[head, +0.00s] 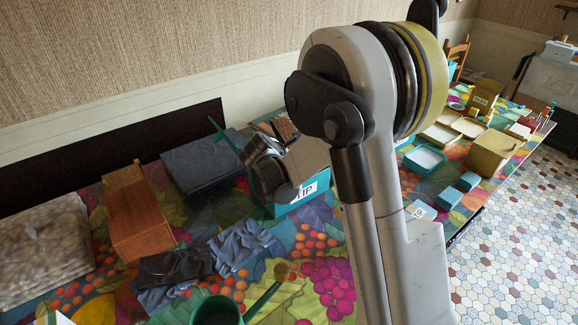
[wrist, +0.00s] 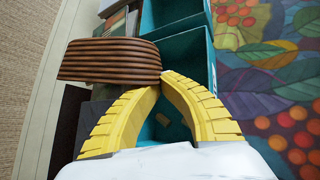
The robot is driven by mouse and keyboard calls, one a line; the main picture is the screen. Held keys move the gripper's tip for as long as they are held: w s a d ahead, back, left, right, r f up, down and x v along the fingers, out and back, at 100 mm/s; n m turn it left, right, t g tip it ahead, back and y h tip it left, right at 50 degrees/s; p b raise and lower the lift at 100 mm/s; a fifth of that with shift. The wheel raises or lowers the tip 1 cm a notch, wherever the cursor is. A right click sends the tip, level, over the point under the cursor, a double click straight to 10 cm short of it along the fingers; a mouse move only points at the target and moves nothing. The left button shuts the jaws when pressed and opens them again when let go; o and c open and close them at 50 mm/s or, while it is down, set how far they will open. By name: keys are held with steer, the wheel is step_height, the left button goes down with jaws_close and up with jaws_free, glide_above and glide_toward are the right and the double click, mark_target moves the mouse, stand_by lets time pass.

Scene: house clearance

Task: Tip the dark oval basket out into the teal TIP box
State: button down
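The dark oval basket (wrist: 110,62), brown and ribbed, is at the upper left of the wrist view. In the head view a small part of it (head: 285,129) shows behind my arm, at the far side of the teal TIP box (head: 301,198). The yellow fingertips of my gripper (wrist: 166,80) come together at the basket's right end and appear shut on its edge. The teal box also shows in the wrist view (wrist: 187,58), below and right of the basket. My arm hides much of the box in the head view. The basket's inside is hidden.
A dark grey folded cloth (head: 200,162) lies left of the box, with a wooden box (head: 139,215) further left. Crumpled clothes (head: 240,247) and a green pan (head: 216,311) are in front. Boxes and trays (head: 424,158) stand at right.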

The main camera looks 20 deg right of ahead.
steer(key=shift+a+r+h+p, duration=0.15)
steer(key=shift+r+h+p, duration=0.45)
steer(key=shift+r, duration=1.2)
steer(key=shift+f, duration=0.1)
